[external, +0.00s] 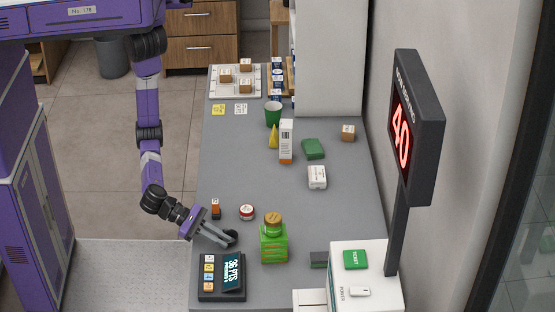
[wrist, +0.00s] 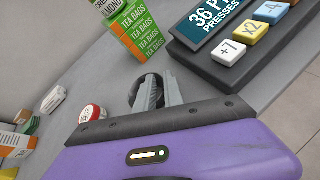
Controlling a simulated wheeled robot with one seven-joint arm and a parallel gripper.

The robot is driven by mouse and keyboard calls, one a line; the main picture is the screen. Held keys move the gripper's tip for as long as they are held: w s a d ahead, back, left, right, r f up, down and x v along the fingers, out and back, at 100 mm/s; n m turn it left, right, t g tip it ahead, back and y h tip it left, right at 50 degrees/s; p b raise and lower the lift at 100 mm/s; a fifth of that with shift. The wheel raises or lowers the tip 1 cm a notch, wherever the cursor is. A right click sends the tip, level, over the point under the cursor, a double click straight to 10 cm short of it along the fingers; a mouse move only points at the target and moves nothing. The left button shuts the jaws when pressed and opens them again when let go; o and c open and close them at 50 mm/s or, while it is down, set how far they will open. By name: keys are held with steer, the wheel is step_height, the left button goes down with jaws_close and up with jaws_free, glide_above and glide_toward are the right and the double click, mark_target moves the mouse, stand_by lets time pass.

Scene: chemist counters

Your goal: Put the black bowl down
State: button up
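The black bowl (external: 231,236) is small and dark and sits at the tips of my gripper, over the near left part of the grey counter (external: 345,215). My gripper (external: 227,239) reaches in from the left with its fingers shut on the bowl's rim. In the wrist view the bowl (wrist: 150,93) shows tilted, partly hidden behind the fingers (wrist: 158,92). It is low over the counter; I cannot tell whether it touches.
A green tea box (external: 273,243) with a jar on top stands right of the bowl. A keypad with a display (external: 222,277) is in front.

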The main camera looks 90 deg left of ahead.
steer(key=shift+o, duration=1.4)
steer(key=shift+r, duration=0.15)
